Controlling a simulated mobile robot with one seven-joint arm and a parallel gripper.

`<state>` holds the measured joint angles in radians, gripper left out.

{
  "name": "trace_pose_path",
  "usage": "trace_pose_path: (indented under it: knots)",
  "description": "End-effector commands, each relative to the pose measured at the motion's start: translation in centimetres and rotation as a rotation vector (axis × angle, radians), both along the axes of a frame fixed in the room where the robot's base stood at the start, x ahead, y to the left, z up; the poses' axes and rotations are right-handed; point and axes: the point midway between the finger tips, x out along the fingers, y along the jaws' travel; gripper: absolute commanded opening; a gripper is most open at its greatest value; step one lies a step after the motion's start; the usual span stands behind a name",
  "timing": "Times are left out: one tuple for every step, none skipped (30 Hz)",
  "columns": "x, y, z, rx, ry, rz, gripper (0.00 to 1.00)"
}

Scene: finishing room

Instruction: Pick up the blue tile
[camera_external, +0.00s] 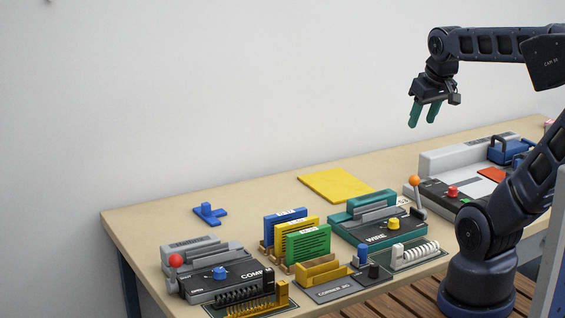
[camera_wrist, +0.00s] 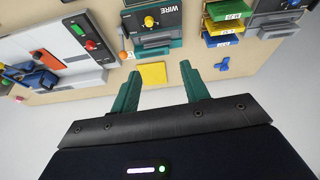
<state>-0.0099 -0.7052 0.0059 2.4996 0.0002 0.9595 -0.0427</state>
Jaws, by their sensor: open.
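A small blue T-shaped piece (camera_external: 209,214) lies alone on the table's left part; it also shows in the wrist view (camera_wrist: 222,64), to the right of my fingers. A flat blue panel (camera_external: 285,225) stands upright in a rack beside a yellow panel (camera_external: 297,232) and a green panel (camera_external: 308,244); the wrist view shows the blue panel too (camera_wrist: 222,41). I cannot tell which blue thing is the tile. My gripper (camera_external: 424,114) is open and empty, high above the table's back edge, to the right of both. Its green fingers (camera_wrist: 160,73) point toward the table in the wrist view.
A yellow square sheet (camera_external: 335,184) lies flat at the back. A teal WIRE machine (camera_external: 376,227), a grey COMB machine (camera_external: 220,272) and a larger grey machine with a red button (camera_external: 452,191) stand on the table. The table's (camera_external: 145,217) back left is mostly clear.

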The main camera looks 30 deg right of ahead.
Motion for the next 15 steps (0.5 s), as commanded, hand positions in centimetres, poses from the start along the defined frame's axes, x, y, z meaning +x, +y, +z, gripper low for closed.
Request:
trace_pose_path:
  knots:
    - [1.1,0.3,0.4,-0.008,0.01,0.026,0.45]
    - [1.8,0.4,0.7,-0.015,0.015,0.045,0.45]
    - [2.8,0.7,1.0,-0.024,0.022,0.07,0.45]
    - [3.5,0.9,1.2,-0.03,0.028,0.091,0.45]
    - [4.3,1.1,1.5,-0.037,0.032,0.111,0.45]
    - [5.3,1.4,1.8,-0.047,0.039,0.14,0.45]
    - [6.1,1.6,2.0,-0.053,0.044,0.159,0.45]
    - [6.8,1.8,2.1,-0.059,0.049,0.18,0.45]
    - [7.8,2.1,2.4,-0.068,0.056,0.207,0.45]
    - [8.6,2.4,2.5,-0.073,0.062,0.228,0.45]
    - [9.4,2.7,2.6,-0.08,0.066,0.248,0.45]
    - [10.4,3.1,2.7,-0.088,0.073,0.276,0.45]
    - [11.3,3.3,2.8,-0.094,0.078,0.297,0.45]
    - [12.0,3.6,2.9,-0.1,0.082,0.317,0.45]
    - [13.1,4.0,2.9,-0.108,0.088,0.345,0.45]
